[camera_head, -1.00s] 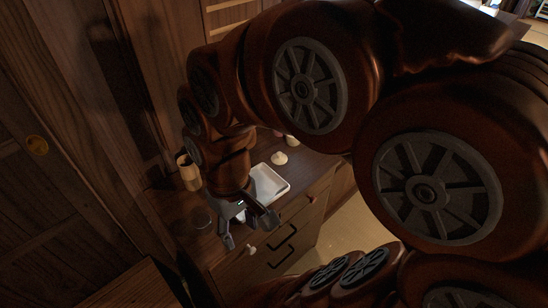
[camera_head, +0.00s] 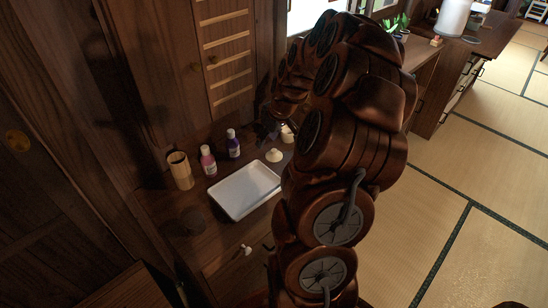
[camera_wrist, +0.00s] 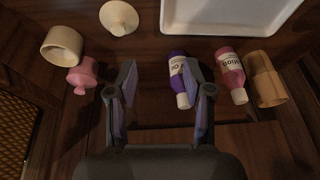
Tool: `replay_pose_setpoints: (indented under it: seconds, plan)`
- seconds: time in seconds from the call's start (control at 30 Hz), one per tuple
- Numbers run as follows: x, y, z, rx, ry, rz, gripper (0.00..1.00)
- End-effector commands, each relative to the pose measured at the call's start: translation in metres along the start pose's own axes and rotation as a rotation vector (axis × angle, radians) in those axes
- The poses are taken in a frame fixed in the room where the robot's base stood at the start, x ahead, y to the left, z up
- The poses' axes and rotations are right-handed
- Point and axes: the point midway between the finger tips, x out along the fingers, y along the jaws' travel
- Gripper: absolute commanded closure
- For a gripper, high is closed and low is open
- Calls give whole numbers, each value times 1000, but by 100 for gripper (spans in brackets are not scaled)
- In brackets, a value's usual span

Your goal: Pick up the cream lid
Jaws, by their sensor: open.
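The cream lid (camera_head: 274,155) lies on the brown counter, to the right of the white tray. It has a round base and a small knob. In the wrist view the lid (camera_wrist: 119,17) is near the top, left of centre, ahead of my left finger and apart from it. My gripper (camera_wrist: 158,82) is open and its fingers hold nothing. In the head view my gripper is dark and partly hidden near the back of the counter.
A white tray (camera_head: 243,190) takes up mid-counter. Purple (camera_head: 233,143) and pink (camera_head: 208,160) bottles and a wooden cup (camera_head: 180,170) stand behind it. A cream jar (camera_wrist: 62,45) and a pink knobbed lid (camera_wrist: 82,75) are left of my gripper; the purple bottle is by its right finger.

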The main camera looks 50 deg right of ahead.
Motion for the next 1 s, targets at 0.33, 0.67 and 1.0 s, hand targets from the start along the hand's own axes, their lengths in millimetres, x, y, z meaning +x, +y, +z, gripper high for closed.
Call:
replay_pose_setpoints:
  seconds: [0.33, 0.67, 1.0]
  plan:
    - [23, 63, 18, 29, 35, 57, 49]
    - [45, 64, 17, 27, 35, 58, 49]
    - [68, 61, 14, 27, 31, 53, 49]
